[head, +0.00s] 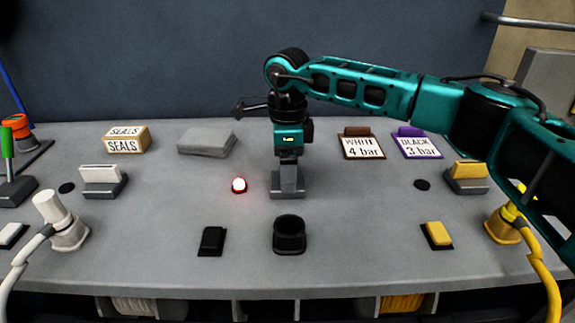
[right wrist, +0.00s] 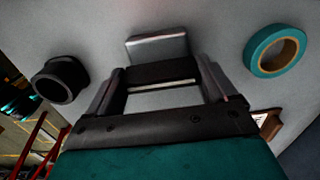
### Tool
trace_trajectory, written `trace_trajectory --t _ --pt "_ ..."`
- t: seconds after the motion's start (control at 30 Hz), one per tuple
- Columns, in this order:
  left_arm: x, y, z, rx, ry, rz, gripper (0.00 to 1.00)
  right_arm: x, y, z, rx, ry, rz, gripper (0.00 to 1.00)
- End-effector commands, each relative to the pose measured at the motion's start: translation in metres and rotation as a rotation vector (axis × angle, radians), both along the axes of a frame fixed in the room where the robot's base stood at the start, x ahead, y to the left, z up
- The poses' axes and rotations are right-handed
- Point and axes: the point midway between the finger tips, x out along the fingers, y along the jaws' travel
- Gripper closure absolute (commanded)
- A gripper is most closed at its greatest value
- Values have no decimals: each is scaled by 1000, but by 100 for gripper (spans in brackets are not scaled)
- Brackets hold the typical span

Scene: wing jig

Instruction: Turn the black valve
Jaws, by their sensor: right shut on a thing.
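The black valve (right wrist: 160,73) has a dark bar handle on a grey base. In the right wrist view the handle lies between the two fingers, roughly parallel to the base edge. In the head view its grey base (head: 288,191) shows in the middle of the table, with the handle mostly hidden. My right gripper (head: 288,172) reaches down over it from above and is shut on the handle; its fingers also show in the right wrist view (right wrist: 160,84). My left gripper is not in view.
A black socket (head: 289,235), black switch (head: 212,241) and lit red lamp (head: 239,185) stand near the valve. A white valve (head: 102,180) and yellow valve (head: 467,176) flank it. A card (head: 417,145) reads BLACK 3 bar. A teal tape roll (right wrist: 275,50) lies nearby.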

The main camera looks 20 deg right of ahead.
Motion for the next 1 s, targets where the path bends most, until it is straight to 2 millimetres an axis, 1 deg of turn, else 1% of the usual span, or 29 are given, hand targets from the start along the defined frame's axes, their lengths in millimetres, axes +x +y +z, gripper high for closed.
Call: trace_trajectory --t 0.2,0.23,0.37,0.4,0.6,0.73,0.87,1.0 --pt "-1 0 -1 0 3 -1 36 0 0 1 1 -1 5 45" --pt "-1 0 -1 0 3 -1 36 0 0 1 1 -1 5 14" --pt "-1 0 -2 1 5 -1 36 0 0 1 1 -1 4 2" --pt "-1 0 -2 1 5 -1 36 0 0 1 1 -1 3 0" --pt "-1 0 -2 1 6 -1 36 0 0 1 1 -1 2 0" --pt "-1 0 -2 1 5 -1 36 1 0 10 0 -3 1 0" --pt "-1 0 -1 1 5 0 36 1 0 33 2 -5 2 0" --pt "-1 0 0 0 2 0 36 1 0 65 2 -6 2 0"
